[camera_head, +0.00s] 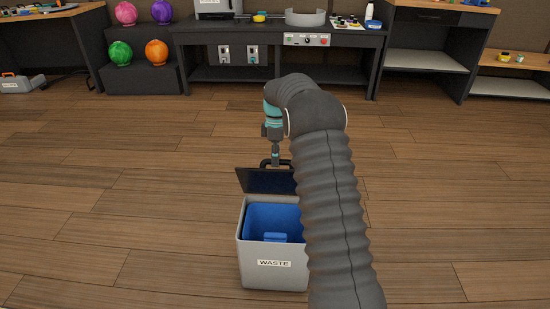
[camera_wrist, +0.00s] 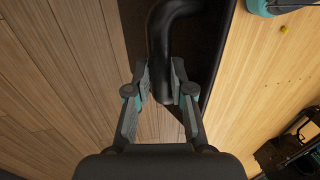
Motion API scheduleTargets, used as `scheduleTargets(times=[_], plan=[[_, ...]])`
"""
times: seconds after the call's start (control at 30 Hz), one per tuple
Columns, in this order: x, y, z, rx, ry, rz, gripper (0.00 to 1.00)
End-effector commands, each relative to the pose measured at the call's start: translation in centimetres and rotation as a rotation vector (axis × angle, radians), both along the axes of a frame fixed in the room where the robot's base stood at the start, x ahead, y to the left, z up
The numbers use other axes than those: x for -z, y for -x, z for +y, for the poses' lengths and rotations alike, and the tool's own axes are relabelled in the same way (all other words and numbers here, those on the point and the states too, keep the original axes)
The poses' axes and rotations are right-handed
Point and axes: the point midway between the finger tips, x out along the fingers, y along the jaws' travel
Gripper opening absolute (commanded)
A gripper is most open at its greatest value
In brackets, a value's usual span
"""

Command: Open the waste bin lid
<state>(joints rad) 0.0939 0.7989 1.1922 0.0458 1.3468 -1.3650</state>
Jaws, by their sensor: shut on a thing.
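The grey waste bin (camera_head: 272,277) stands on the wooden floor in the head view, with a "WASTE" label on its front. Its dark lid (camera_head: 262,181) is raised and tilted up at the back, and the blue liner (camera_head: 262,219) inside shows. My gripper (camera_head: 275,158) is at the lid's upper edge, at the black handle (camera_head: 265,163). In the wrist view my gripper (camera_wrist: 168,92) is shut on the black curved handle (camera_wrist: 157,45), one finger on each side. My arm hides the right part of the bin and lid.
A dark workbench (camera_head: 290,76) stands across the back. Coloured balls, among them an orange one (camera_head: 157,52), sit on a stepped black rack at the back left. The floor around the bin is clear.

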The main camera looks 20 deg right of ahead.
Motion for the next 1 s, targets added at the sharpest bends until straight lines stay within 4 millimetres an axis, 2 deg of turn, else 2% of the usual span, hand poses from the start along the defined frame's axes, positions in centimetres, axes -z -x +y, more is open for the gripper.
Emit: scheduleTargets(times=[0.03, 0.83, 0.87, 0.9, 0.97, 1.0], plan=[[0.75, 0.20, -0.40, 0.001, 0.005, 0.009, 0.00], [0.77, 0.21, -0.44, 0.001, 0.005, 0.009, 0.00], [0.77, 0.21, -0.44, 0.001, 0.005, 0.009, 0.24], [0.76, 0.21, -0.44, 0.001, 0.005, 0.009, 0.34], [0.70, 0.17, -0.34, 0.000, 0.004, 0.008, 0.47], [0.63, 0.15, -0.24, -0.001, 0.004, 0.008, 0.47]])
